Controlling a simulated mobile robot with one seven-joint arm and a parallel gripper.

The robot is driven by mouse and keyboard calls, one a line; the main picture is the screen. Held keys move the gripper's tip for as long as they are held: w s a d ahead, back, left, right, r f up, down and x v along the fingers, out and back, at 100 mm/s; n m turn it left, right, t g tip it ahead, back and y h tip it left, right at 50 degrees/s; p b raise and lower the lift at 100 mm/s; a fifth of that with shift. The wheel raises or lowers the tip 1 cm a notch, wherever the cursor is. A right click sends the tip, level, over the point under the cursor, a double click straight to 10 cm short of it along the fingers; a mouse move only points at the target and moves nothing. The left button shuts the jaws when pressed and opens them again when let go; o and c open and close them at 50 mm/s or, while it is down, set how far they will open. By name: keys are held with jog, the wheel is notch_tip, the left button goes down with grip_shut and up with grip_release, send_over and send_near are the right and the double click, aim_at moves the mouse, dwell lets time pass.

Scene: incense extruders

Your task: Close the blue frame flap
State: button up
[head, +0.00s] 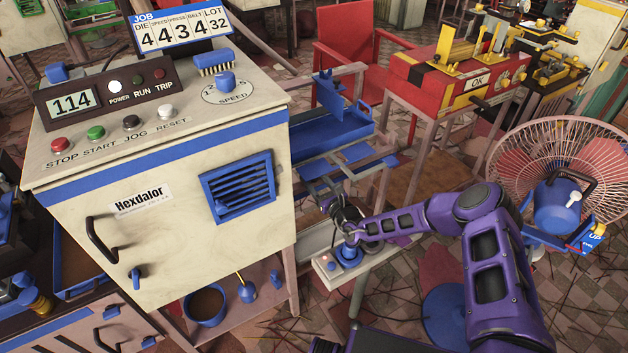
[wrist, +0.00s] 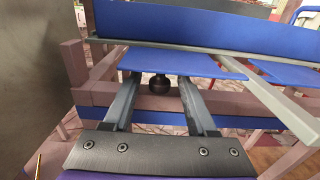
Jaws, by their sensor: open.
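A pink-and-blue frame stands right of the cream cabinet in the head view, with flat blue panels (head: 318,168) on it. In the wrist view a flat blue panel (wrist: 180,62) lies just beyond my fingertips, and a dark round knob (wrist: 159,84) shows below its near edge. I take this panel for the flap, but cannot be sure. My gripper (wrist: 157,88) is open, its two fingers on either side of the knob, with visible gaps to it. In the head view my gripper (head: 343,212) is small and dark, at the frame's near end, and partly hides it.
The cream cabinet (head: 150,235) stands close on the left. A small control box (head: 345,258) with a blue knob sits just below my gripper. In the wrist view a tall blue wall (wrist: 200,30) and a grey bar (wrist: 270,95) lie beyond. A fan (head: 555,165) stands right.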

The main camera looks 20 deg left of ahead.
grip_shut()
jog(key=shift+r, duration=0.15)
